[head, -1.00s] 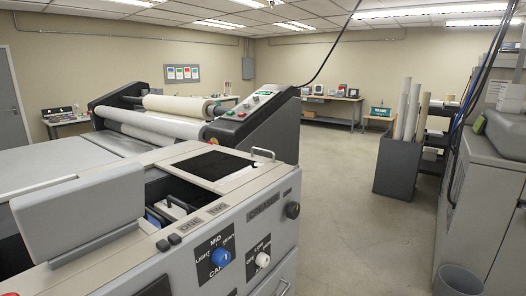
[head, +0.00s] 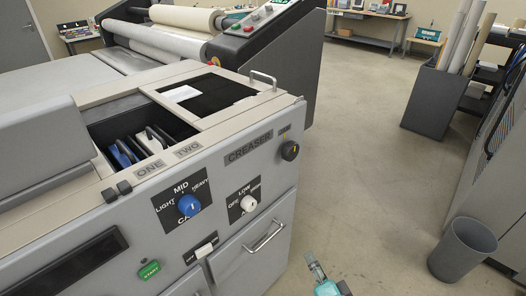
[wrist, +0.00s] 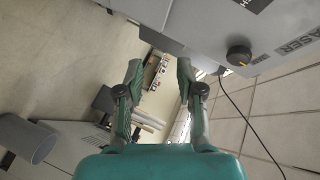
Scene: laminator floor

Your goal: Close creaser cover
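The creaser (head: 225,180) is a grey machine labelled CREASER in the head view. Its top has an open bay (head: 105,138), where a blue unit (head: 123,153) and a white-topped unit (head: 152,142) show. Right of the bay is a black panel (head: 215,98) with a pale patch. A metal loop handle (head: 263,80) stands at its right end. A raised grey box-like part (head: 40,145) stands left of the bay; I cannot tell which part is the cover. My gripper (head: 316,268) is low, right of the machine's front. In the wrist view my gripper (wrist: 159,66) is open and empty.
The creaser front carries a blue knob (head: 189,204), a white knob (head: 249,203), a black knob (head: 290,150), a drawer handle (head: 265,236) and a green START button (head: 149,270). A grey bin (head: 462,250) stands at right. Floor between is clear.

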